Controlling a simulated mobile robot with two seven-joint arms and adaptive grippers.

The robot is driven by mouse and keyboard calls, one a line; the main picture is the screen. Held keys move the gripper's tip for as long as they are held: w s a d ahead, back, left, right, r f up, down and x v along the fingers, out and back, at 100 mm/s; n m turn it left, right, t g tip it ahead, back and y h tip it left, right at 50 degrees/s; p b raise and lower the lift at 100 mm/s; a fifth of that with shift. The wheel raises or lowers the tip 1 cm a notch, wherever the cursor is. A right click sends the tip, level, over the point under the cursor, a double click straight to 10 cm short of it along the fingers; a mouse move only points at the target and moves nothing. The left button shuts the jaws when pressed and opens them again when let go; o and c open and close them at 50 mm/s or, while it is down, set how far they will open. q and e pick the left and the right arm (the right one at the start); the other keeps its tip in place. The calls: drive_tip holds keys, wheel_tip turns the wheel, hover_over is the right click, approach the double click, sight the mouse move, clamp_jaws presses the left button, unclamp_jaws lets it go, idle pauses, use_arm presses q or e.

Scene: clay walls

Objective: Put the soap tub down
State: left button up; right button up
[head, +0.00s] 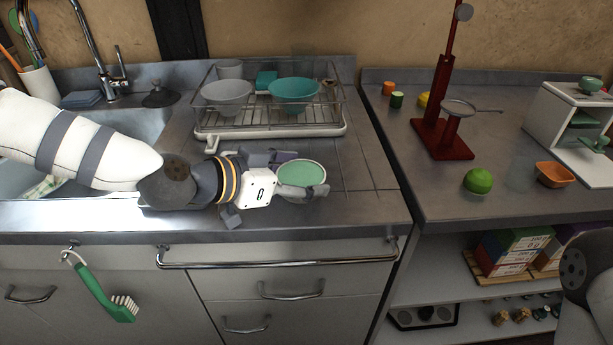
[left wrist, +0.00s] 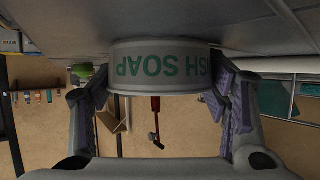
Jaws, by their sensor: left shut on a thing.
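The soap tub (head: 302,174) is a short round tub with a pale green top, over the front part of the metal counter. My left gripper (head: 303,175) comes in from the left and is shut on it, with a finger on either side. In the left wrist view, which is upside down, the tub (left wrist: 157,69) shows green "SOAP" lettering between the purple finger pads. Its base is at or very close to the counter (left wrist: 150,20); I cannot tell whether they touch. My right gripper is not in view.
A dish rack (head: 270,131) with bowls stands behind the tub. The sink (head: 135,125) is at left, partly behind my arm. Counter right of the tub (head: 365,190) is clear up to a seam. A red stand (head: 441,135) and a lime (head: 478,180) are on the right counter.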

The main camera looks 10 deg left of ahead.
use_arm(q)
drive_tip(key=shift+a+r, duration=0.1)
drive_tip(key=shift+r, duration=0.1)
drive_tip(key=shift+f, duration=0.25)
drive_tip(key=o, duration=1.5)
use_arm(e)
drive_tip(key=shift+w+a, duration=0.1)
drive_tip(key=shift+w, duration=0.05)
use_arm(q)
drive_tip(key=shift+r, duration=0.25)
drive_tip(key=p+v, duration=0.1)
drive_tip(key=v, duration=0.3)
drive_tip(key=p+v, duration=0.1)
drive_tip(key=v, duration=0.3)
drive_tip(key=p+v, duration=0.2)
drive_tip(key=v, duration=0.1)
drive_tip(key=shift+s+a+r, duration=0.15)
drive_tip(key=shift+a+r, duration=0.05)
drive_tip(key=shift+r, duration=0.25)
drive_tip(key=shift+s+a+f, duration=0.1)
drive_tip(key=shift+s, duration=0.05)
drive_tip(key=shift+f, duration=0.25)
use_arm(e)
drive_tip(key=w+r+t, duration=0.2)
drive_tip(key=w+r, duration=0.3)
use_arm(q)
drive_tip(key=shift+s, duration=0.1)
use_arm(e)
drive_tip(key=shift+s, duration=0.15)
